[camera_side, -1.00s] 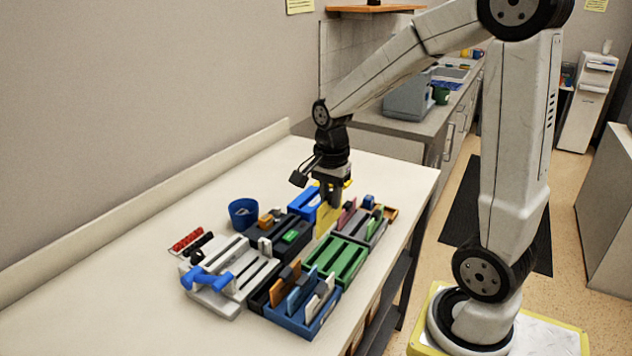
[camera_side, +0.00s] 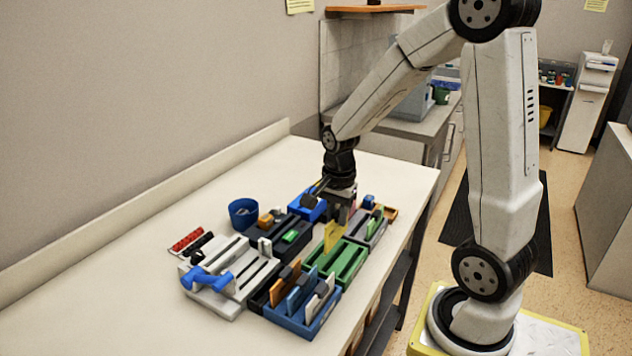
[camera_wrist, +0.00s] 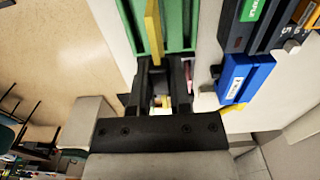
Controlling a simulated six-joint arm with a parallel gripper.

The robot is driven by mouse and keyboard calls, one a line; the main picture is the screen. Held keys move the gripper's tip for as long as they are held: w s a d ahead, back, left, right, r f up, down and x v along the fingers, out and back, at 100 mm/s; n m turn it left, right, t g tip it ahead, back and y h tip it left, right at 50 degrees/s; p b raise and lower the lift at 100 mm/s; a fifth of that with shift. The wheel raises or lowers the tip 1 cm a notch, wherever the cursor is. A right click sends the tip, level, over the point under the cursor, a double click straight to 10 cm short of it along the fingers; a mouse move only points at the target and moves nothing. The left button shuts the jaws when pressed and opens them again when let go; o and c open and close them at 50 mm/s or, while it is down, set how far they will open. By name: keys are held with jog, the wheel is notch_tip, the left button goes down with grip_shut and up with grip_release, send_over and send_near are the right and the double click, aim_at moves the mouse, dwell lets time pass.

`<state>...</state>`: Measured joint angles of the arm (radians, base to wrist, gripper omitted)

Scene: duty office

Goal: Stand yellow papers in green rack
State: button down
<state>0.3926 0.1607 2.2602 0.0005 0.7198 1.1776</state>
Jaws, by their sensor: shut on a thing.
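The green rack (camera_side: 350,263) is a slotted tray near the front right of the group on the table; it also shows at the top of the wrist view (camera_wrist: 178,30). A yellow paper (camera_side: 333,237) stands upright at the rack's back left end, and in the wrist view it shows edge-on (camera_wrist: 153,25) over the green slots. My gripper (camera_side: 340,212) is shut on this paper from behind. I cannot tell whether its lower edge is inside a slot. More yellow shows beside the blue rack in the wrist view (camera_wrist: 233,107).
A blue rack (camera_side: 307,205) stands behind left of my gripper. A grey rack with cards (camera_side: 372,228) is close on the right. A blue rack with cards (camera_side: 303,318) is in front, and a black rack (camera_side: 290,240) is left. The table's back is clear.

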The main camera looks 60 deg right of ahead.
aim_at(336, 241)
jog(key=shift+f, duration=3.3)
jog(key=shift+c, duration=2.4)
grip_release()
jog(key=shift+r, duration=4.5)
jog(key=shift+a, duration=0.1)
